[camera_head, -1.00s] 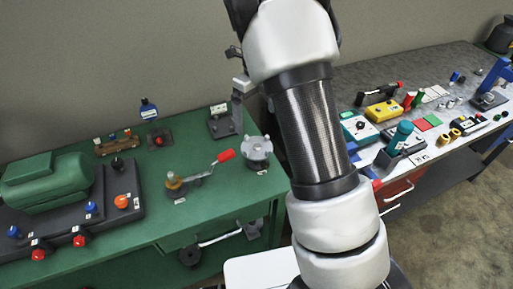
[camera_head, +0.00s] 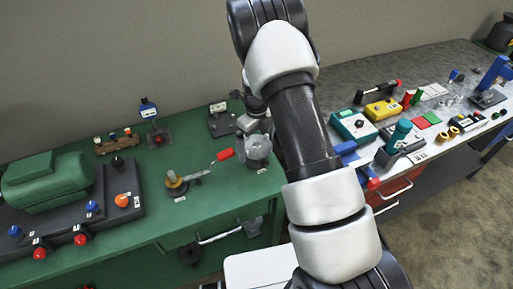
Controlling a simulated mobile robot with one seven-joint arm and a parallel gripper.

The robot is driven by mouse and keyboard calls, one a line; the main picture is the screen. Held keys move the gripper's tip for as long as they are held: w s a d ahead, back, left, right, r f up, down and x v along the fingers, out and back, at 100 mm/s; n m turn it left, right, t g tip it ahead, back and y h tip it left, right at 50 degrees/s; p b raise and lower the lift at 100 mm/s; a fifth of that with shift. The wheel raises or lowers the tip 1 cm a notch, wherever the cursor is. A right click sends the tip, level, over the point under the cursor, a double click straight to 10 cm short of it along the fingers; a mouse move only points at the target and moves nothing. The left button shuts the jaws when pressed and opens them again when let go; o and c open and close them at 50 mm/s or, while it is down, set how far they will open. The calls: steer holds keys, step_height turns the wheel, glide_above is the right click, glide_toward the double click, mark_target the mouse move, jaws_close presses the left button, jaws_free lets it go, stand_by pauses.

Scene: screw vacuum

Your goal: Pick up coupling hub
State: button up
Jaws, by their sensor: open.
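A grey round metal part with knobs on top, which looks like the coupling hub (camera_head: 258,152), sits at the right end of the green workbench (camera_head: 222,198). My gripper (camera_head: 248,122) is small in the view and partly hidden behind my arm. It is just above and behind the hub in the picture, with its jaws open. I cannot tell whether the fingers touch the hub.
A lever tool with a red handle (camera_head: 224,154) lies just left of the hub. A dark bracket (camera_head: 221,122) stands behind it. A green motor (camera_head: 45,182) fills the bench's left end. A second bench (camera_head: 440,88) at right is crowded with parts.

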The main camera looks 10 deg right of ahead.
steer(key=shift+f, duration=0.2)
steer(key=c, duration=1.3)
steer(key=shift+r, duration=0.1)
steer(key=shift+r, duration=0.1)
